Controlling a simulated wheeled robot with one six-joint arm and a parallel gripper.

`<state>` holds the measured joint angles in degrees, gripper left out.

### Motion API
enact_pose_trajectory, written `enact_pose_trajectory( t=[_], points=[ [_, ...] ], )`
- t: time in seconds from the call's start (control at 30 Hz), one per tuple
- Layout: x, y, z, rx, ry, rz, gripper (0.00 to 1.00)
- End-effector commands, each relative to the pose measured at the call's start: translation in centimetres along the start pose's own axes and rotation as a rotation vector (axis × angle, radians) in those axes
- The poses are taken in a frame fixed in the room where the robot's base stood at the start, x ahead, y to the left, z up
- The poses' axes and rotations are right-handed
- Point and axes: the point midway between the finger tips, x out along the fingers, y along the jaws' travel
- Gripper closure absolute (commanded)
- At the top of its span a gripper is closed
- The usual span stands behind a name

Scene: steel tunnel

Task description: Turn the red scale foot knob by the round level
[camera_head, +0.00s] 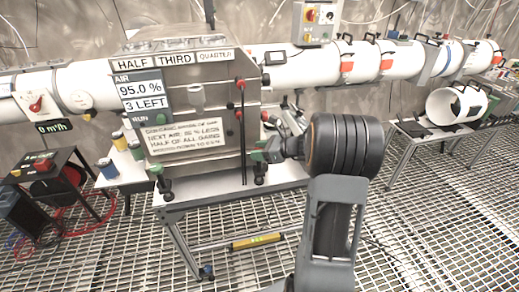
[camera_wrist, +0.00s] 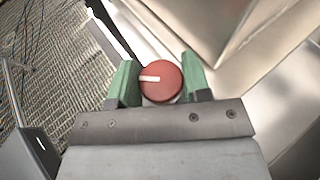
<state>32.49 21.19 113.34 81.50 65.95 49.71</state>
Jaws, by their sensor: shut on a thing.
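The red knob (camera_wrist: 160,82) is round, with a white line pointing left, and shows between the two green fingers of my gripper (camera_wrist: 161,78) in the wrist view. My gripper is shut on it, one finger at each side. In the head view my gripper (camera_head: 263,156) is at the lower right corner of the metal cabinet (camera_head: 205,90), near a black foot (camera_head: 260,179). The knob is hidden there. I cannot make out a round level in either view.
The cabinet stands on a light table (camera_head: 205,188) with metal legs. A yellow bar (camera_head: 255,241) lies low beneath it. Small jars (camera_head: 118,141) stand on the left. A white pipe (camera_head: 360,62) runs behind. A side table (camera_head: 430,130) stands at right. The grating floor is mostly open.

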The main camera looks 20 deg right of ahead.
Motion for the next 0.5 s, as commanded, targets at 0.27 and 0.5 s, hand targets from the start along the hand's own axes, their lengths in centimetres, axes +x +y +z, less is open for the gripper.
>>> enact_pose_trajectory(
  t=[0.27,0.5],
  points=[
    [-0.07,-0.05,0.18,-0.088,0.001,0.216,0.8],
    [-0.04,0.0,0.05,-0.096,0.0,0.232,0.8]
  ],
)
